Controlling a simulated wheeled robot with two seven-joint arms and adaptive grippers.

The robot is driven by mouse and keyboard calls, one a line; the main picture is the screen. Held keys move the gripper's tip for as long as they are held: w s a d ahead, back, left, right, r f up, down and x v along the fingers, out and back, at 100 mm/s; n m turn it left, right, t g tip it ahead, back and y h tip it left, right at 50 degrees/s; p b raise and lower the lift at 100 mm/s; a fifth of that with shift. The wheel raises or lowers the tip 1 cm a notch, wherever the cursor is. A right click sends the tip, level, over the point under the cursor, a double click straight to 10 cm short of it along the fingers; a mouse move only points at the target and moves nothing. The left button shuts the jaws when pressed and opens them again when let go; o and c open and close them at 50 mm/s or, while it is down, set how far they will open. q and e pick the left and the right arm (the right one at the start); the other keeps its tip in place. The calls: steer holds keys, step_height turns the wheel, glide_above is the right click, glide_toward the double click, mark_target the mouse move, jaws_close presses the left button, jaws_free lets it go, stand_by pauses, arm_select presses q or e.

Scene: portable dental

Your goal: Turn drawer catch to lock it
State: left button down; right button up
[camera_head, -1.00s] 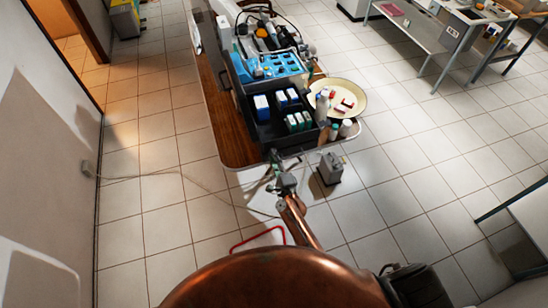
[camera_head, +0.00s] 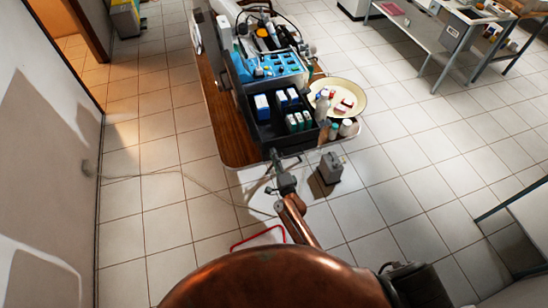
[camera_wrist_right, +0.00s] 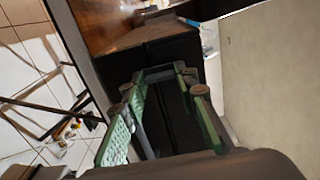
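The dental unit (camera_head: 277,66) stands on a wooden-topped table in the head view. At its near end is a black drawer (camera_head: 262,133) holding several small boxes. My right gripper (camera_head: 274,158) is at the near end of the drawer, close to its front. In the wrist view the right gripper (camera_wrist_right: 160,82) has its green-padded fingers spread apart, with dark drawer front (camera_wrist_right: 172,62) beyond and between them. I cannot make out the drawer catch clearly; it may be hidden by the fingers or lost in the dark. My left gripper is not in view.
A round cream tray (camera_head: 355,88) with small items sits right of the drawer, with several bottles (camera_head: 346,127) beside it. The wooden table top (camera_head: 232,140) is bare along the left. A grey box (camera_head: 330,168) is below the near edge. Tiled floor is open on both sides.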

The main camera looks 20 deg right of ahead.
steer(key=o, duration=0.4)
steer(key=shift+o, duration=0.2)
steer(key=s, duration=1.2)
steer(key=shift+d, duration=0.25)
steer(key=s+d+f+n+g, duration=0.1)
steer(key=s+f+n+g, duration=0.2)
steer(key=s+f, duration=0.6)
steer(key=s+d+f+n+g+y, duration=0.1)
steer(key=s+f+n+g, duration=0.25)
steer(key=f, duration=0.85)
steer(key=s+d+f+n+g, duration=0.2)
steer(key=s+f+n, duration=0.2)
steer(key=s+f, duration=0.5)
steer(key=s+d+f+n+g, duration=0.2)
steer(key=s+f, duration=0.3)
steer(key=s, duration=0.5)
steer(key=s+d+f+n+g+h, duration=0.1)
steer(key=s+d+f+n+g, duration=0.2)
steer(key=s+f, duration=0.3)
steer(key=s+d+f+n+g, duration=0.3)
steer(key=s+d+f, duration=0.1)
steer(key=s, duration=1.2)
steer(key=shift+f+h, duration=0.4)
steer(key=shift+f, duration=0.25)
